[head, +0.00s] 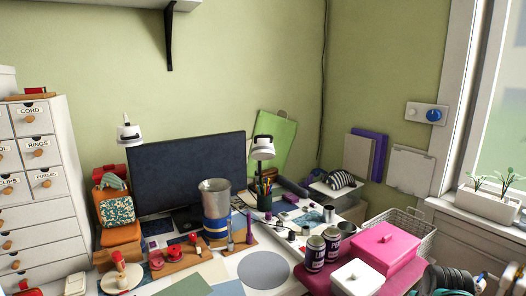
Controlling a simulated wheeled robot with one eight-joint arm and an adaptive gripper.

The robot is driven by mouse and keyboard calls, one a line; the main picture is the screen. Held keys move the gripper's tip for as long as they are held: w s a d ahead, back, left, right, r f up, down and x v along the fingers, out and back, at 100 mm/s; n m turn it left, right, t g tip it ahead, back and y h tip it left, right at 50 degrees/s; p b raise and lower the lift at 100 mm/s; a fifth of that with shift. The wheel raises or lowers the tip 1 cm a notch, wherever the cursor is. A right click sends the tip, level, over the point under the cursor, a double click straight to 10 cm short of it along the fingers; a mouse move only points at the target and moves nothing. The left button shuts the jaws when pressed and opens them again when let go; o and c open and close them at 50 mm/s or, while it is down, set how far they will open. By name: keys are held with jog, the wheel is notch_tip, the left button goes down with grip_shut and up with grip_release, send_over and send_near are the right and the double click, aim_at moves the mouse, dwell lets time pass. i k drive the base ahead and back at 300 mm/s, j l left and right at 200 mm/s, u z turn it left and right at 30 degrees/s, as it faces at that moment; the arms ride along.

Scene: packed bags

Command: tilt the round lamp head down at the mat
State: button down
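Two white lamp heads show in the head view. One lamp head (129,132) stands at the left, above the left end of the monitor, with a small knob-like top. The other lamp head (262,148) is at the right end of the monitor, with a dark lower rim. I cannot tell for sure which one is the round one. A round grey-blue mat (263,270) lies flat on the white desk at the front; a greenish rectangular sheet (183,286) lies left of it. My gripper is not in view.
A dark monitor (188,165), a tall silver-and-blue can (215,205) and a pen cup (264,197) stand between the lamps and the mat. A drawer cabinet (35,225) stands left.

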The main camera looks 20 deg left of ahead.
aim_at(262, 149)
jog(key=k+j, duration=0.3)
jog(key=j, duration=0.15)
jog(key=k+j, duration=0.35)
jog(key=j, duration=0.1)
